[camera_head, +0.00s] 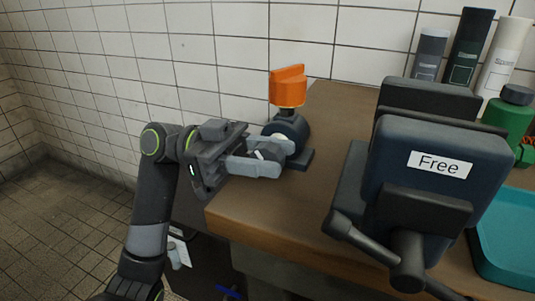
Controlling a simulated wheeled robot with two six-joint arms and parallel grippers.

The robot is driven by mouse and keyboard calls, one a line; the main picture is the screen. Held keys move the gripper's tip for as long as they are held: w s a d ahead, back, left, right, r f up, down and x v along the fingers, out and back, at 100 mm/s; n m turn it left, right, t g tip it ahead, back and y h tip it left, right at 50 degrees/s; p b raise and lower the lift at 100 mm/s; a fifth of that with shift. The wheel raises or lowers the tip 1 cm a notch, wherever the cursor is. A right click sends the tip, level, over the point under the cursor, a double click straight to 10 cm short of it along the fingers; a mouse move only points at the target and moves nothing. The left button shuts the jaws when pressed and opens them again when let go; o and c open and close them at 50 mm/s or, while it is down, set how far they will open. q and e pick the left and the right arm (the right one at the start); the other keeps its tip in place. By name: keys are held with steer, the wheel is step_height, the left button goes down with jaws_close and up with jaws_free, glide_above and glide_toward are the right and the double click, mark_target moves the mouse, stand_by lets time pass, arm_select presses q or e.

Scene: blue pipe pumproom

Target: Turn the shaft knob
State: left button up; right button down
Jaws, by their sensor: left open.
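An orange knob (287,87) stands upright on a short dark shaft above a dark rounded housing (288,127). The housing sits on a dark base at the back left of the wooden bench. My left gripper (283,155) reaches in from the left, below the orange knob and in front of the housing. Its two light grey fingers are apart, one above the other, and point right at the housing. They overlap the housing's front in the picture; I cannot tell whether they touch it. The orange knob is clear of the fingers. My right gripper is out of view.
A teal tray (507,238) lies at right. White tiled wall (230,45) closes the back.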

arm_select(q)
steer(key=shift+a, duration=0.1)
steer(key=v, duration=1.7)
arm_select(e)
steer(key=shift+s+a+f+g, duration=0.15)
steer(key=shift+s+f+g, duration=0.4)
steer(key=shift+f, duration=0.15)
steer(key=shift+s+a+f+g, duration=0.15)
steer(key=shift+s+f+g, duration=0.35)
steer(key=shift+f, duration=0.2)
arm_select(q)
steer(key=shift+a, duration=0.15)
